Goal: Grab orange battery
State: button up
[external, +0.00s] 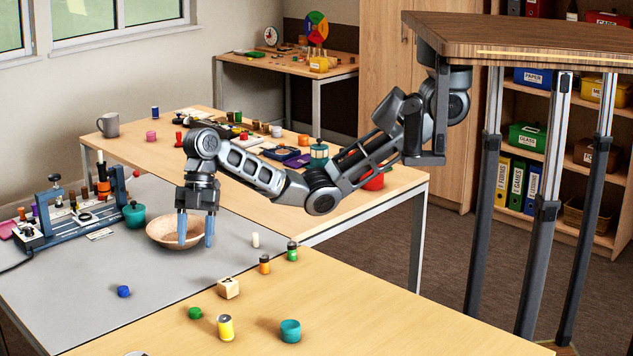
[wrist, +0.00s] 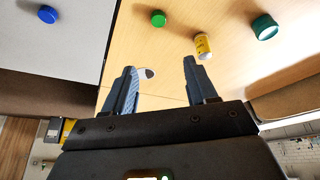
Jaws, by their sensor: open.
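An orange battery (external: 264,265) with a dark top stands upright near the edge where the grey mat meets the bare wood, in the external view. A green battery (external: 292,252) stands just behind it to the right. My gripper (external: 196,238) points down with its fingers apart and empty, at the wooden bowl (external: 160,231), left of the orange battery. I cannot tell whether the fingertips are inside the bowl or in front of it. The open fingers also show in the wrist view (wrist: 160,82), where I do not make out the orange battery.
A yellow battery (external: 226,328), teal cup (external: 290,331), green cap (external: 195,313) and wooden block (external: 228,288) lie in front. A cream peg (external: 255,240) stands between bowl and batteries. A blue cap (external: 123,291) lies on the grey mat (external: 75,275). A rack (external: 75,222) stands left.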

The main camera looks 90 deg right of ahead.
jog(key=s+f+n+t+p, duration=0.6)
jog(key=s+f+n+p, duration=0.2)
jog(key=s, duration=0.1)
jog(key=s+d+r+n+t+h+p, duration=0.2)
jog(key=s+d+r+n+t+p, duration=0.15)
jog(key=s+d+n, duration=0.4)
jog(key=s+d+r+n+t+h+p, duration=0.25)
jog(key=s+d+r+n+p, duration=0.2)
jog(key=d, duration=0.55)
send_near(264, 261)
jog(key=shift+w+d+f+t+y+b, duration=0.3)
jog(key=shift+w+d+f+y+b, duration=0.15)
jog(key=shift+w+d+f, duration=0.65)
jog(key=shift+a+x, duration=0.2)
jog(key=shift+x, duration=3.65)
jog(key=shift+c, duration=0.4)
